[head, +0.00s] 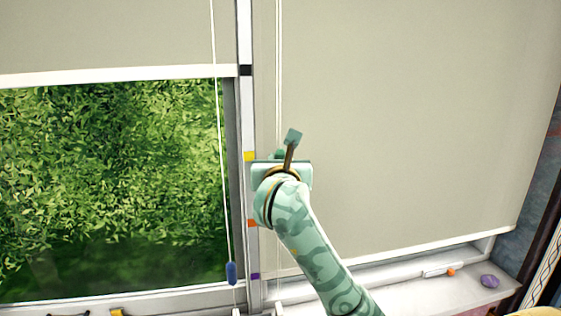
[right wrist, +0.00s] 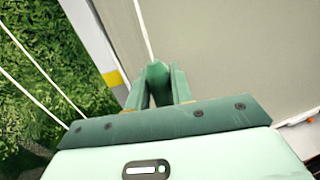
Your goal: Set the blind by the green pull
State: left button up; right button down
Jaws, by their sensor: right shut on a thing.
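The green pull (right wrist: 157,72) hangs on a white cord and sits between the fingers of my right gripper (right wrist: 160,88), which is shut on it. In the head view only a bit of the green pull (head: 279,153) shows above my right gripper (head: 281,160). The grip is about level with the yellow mark (head: 249,156) on the post. The right blind (head: 400,130) is a beige sheet let down almost to the sill, its white bottom bar (head: 430,246) just above it. My left gripper is not in view.
The left blind (head: 110,35) is raised, baring green leaves outside. Its blue pull (head: 231,273) hangs low, left of the post. The post also has black (head: 245,70), orange (head: 251,223) and purple (head: 255,276) marks. A purple stone-like thing (head: 489,281) lies on the right sill.

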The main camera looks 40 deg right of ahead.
notch_tip(320, 180, up, 9)
jog(key=p, duration=0.6)
jog(key=shift+r+p, duration=0.15)
jog(key=shift+p, duration=0.2)
jog(key=shift+s, duration=0.1)
jog(key=c, duration=1.3)
grip_release()
jog(key=shift+a+f, duration=0.1)
jog(key=shift+f, duration=0.15)
